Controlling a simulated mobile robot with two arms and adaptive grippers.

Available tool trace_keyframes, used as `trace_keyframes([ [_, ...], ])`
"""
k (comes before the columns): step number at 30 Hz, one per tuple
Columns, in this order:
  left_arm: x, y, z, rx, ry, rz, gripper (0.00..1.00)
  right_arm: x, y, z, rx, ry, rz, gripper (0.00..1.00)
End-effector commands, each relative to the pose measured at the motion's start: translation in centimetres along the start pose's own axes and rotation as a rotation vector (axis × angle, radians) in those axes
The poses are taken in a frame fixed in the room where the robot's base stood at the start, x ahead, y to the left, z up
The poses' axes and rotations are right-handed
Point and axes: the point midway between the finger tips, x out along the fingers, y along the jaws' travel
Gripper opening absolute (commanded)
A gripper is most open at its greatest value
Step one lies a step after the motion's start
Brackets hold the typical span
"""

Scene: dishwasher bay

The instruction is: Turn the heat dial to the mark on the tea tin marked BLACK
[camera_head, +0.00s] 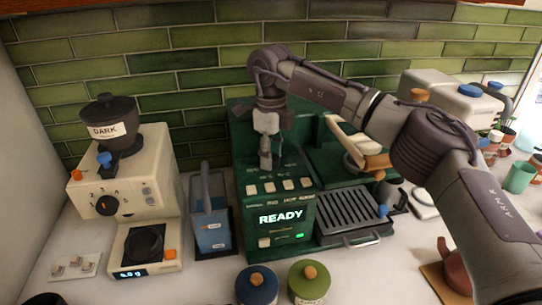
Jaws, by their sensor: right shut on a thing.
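My right gripper (267,158) comes down over the green machine (248,200), just behind its row of pale buttons. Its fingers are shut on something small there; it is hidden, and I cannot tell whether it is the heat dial. The machine's display reads READY. Two tins stand at the front: a blue one (257,287) and a green one (309,283), both with wooden knobs on their lids. Their labels are too small or cut off to read, so I cannot tell which is BLACK. My left gripper is not in view.
A cream grinder (150,170) with a black numbered dial (107,206) and a hopper labelled DARK (108,120) stands at the left. A blue-grey caddy (210,225) stands beside the machine. A drip tray (347,218) is at its right. My right arm crosses above the right side.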

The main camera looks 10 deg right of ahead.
Motion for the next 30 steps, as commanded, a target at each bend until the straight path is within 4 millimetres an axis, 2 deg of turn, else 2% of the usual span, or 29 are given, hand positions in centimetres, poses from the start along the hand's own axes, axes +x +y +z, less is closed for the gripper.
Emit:
trace_keyframes([
  [30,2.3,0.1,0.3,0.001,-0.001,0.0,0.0,-0.1,-0.1,0.0,0.943,-0.005,-0.002,0.07],
])
